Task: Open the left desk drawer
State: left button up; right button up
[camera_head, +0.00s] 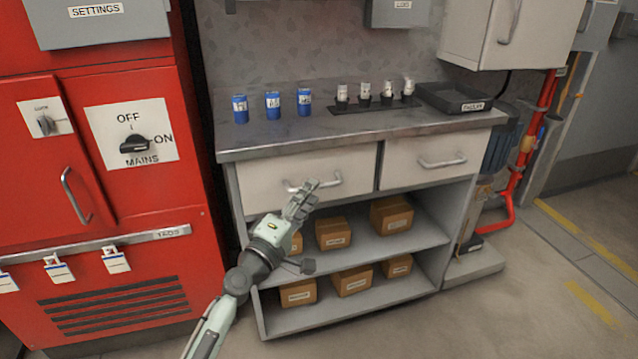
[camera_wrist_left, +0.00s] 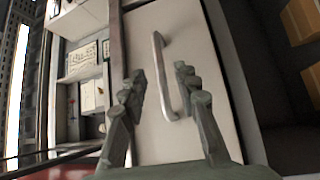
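The left desk drawer (camera_head: 270,184) is a pale front under the worktop, with a bar handle (camera_head: 327,187). It looks shut, level with the right drawer (camera_head: 425,163). My left gripper (camera_head: 307,187) is in front of the drawer and covers part of the handle in the head view. In the left wrist view, the drawer front (camera_wrist_left: 205,70) fills the middle, and the handle (camera_wrist_left: 162,75) shows between the two spread fingers of the gripper (camera_wrist_left: 160,74). The fingers are open; I see no contact with the handle. My right gripper is out of view.
Cardboard boxes (camera_head: 333,233) sit on the shelves below the drawers. A red cabinet (camera_head: 150,200) stands close on the left. The floor in front is clear.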

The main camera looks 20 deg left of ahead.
pick_arm(q)
jog(key=shift+x, duration=2)
grip_shut()
